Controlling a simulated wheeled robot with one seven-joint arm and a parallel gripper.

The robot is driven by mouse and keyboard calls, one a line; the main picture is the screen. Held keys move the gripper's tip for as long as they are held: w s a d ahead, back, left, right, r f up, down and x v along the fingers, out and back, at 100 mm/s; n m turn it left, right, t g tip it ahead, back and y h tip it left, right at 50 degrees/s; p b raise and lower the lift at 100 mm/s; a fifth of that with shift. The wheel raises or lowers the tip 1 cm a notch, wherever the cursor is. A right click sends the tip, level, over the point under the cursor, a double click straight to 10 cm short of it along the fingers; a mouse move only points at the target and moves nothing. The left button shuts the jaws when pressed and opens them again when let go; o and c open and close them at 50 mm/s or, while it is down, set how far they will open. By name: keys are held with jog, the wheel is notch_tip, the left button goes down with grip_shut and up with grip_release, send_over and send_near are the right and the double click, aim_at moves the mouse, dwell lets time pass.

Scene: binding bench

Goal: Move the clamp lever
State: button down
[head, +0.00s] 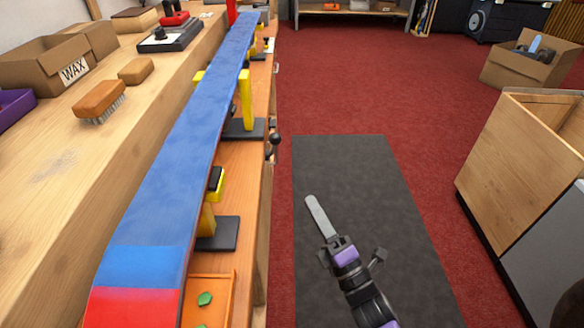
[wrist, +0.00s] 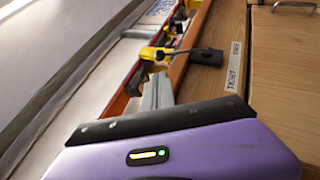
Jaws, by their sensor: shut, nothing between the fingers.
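A dark lever with a round black knob (head: 275,139) sticks out from the bench's right edge, beside the yellow ski support; I take it for the clamp lever. In the wrist view a black bar (wrist: 205,57) joins a yellow part at the bench edge; it may be the same lever, but I cannot tell for sure. My gripper (head: 311,203) is shut and empty over the dark floor mat, apart from the bench and nearer to me than the knob. Its pale grey fingers also show in the wrist view (wrist: 157,92), pointing toward the yellow part.
A long blue and red ski (head: 175,165) rests on yellow supports (head: 246,100) along the bench. An orange tray (head: 228,290) is at the near end. A wooden cabinet (head: 515,165) stands to the right. The dark mat (head: 340,160) between is clear apart from my arm above it.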

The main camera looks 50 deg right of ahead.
aim_at(278, 144)
jog(key=x, duration=1.3)
jog(key=shift+w+r+p, duration=0.2)
jog(key=shift+w+p, duration=0.15)
jog(key=shift+d+r+p, duration=0.15)
jog(key=shift+r+p, duration=0.05)
jog(key=shift+p, duration=0.1)
